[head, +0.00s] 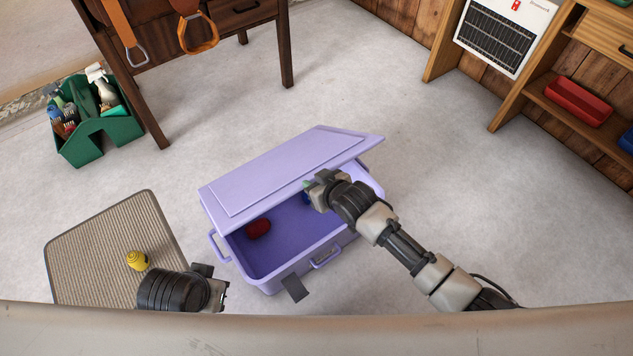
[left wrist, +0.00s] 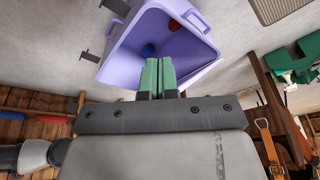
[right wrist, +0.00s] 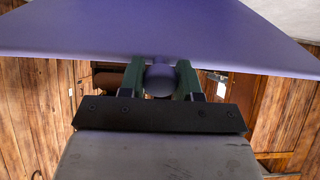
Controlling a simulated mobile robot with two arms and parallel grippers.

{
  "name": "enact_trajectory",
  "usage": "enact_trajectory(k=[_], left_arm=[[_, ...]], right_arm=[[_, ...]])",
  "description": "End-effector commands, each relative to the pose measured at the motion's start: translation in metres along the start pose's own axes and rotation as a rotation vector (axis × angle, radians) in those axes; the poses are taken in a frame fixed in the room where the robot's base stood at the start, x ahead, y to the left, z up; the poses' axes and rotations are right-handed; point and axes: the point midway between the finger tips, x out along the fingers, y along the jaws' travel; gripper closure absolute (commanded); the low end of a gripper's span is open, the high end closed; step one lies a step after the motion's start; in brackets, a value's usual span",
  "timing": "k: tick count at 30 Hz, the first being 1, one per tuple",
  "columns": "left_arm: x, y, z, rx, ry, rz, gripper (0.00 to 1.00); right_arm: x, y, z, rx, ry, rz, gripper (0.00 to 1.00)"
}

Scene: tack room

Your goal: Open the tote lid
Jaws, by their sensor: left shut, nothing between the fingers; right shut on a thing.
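The lavender tote (head: 322,266) stands on the floor in the middle of the head view. Its lid (head: 285,168) is tilted partly up, with the front edge raised and the inside showing. My right gripper (head: 310,190) is at the lid's front edge. In the right wrist view its green fingers are shut on the lid's rounded purple knob (right wrist: 160,80). My left gripper (head: 222,292) is in front of the tote at the left, low in the head view. In the left wrist view its fingers (left wrist: 160,72) are together and empty, with the tote beyond.
A mat (head: 100,235) with a yellow object (head: 137,260) lies left. A green caddy (head: 105,138) stands behind. The floor right is clear.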

Motion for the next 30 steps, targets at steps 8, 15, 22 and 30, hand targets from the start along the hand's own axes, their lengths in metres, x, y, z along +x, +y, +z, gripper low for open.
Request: enact_trajectory(k=[8,15,22,30], left_arm=[[0.000,0.000,0.000,-0.001,0.000,0.000,1.00],[-0.001,0.000,-0.001,-0.001,0.002,0.000,1.00],[0.028,0.002,0.003,0.003,-0.019,0.004,1.00],[0.076,0.004,0.016,0.006,-0.045,0.008,1.00]], right_arm=[[0.000,0.000,0.000,0.000,0.001,0.000,0.43],[-0.002,0.000,0.000,0.000,0.000,0.000,0.43],[-0.024,0.000,-0.001,0.000,-0.001,0.001,0.43],[-0.066,0.000,-0.001,-0.001,0.000,0.000,0.43]])
